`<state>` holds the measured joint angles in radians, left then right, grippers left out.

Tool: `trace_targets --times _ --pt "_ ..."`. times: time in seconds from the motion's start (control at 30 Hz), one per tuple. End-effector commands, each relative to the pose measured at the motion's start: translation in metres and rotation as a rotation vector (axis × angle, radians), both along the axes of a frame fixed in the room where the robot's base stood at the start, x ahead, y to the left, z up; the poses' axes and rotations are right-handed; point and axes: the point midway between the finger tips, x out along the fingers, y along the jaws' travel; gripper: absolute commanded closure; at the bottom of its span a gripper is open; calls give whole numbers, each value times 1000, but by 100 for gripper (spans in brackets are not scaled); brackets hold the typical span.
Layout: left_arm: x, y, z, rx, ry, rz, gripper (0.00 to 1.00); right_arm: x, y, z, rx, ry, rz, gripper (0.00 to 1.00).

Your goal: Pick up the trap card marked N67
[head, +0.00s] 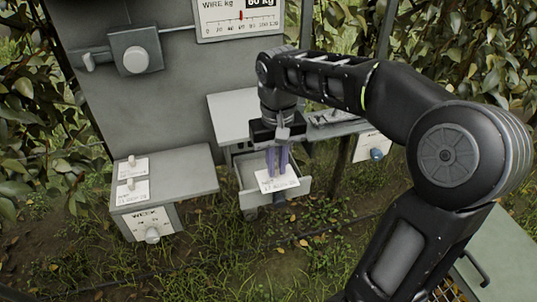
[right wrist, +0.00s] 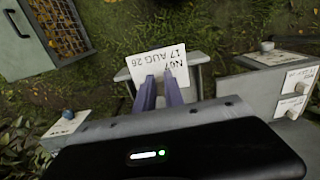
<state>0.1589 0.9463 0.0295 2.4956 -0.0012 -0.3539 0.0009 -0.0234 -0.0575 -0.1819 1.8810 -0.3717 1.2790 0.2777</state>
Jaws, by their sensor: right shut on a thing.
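The white trap card (head: 278,183) is between the purple fingertips of my right gripper (head: 278,165), which is shut on its edge. In the right wrist view the card (right wrist: 158,63) reads N67 and 17 AUG 26, upside down, with the fingers (right wrist: 160,88) overlapping its near edge. In the head view the card is over the open grey drawer (head: 254,200); I cannot tell how far it is above the drawer's floor. My left gripper is not in view.
A grey panel with a WIRE kg gauge (head: 239,16) stands behind. A bin of yellow-brown pieces (right wrist: 64,25) shows in the right wrist view. Grass lies in front.

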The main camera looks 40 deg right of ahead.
Motion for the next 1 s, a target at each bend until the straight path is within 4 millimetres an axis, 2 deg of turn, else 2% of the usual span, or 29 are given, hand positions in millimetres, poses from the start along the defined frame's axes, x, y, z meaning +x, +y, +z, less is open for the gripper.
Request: trace_targets --times 0.03,0.2,0.4,0.6,1.0 --pt "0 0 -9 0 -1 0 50 -17 5 -4 0 -5 0 100" --pt "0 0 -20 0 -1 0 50 -64 22 -3 0 -4 0 100" --pt "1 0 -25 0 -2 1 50 -97 33 -1 0 -3 -1 100" --pt "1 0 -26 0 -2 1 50 -108 38 -1 -1 0 -1 100" --pt "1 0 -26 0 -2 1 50 -109 38 0 -1 0 -1 100"
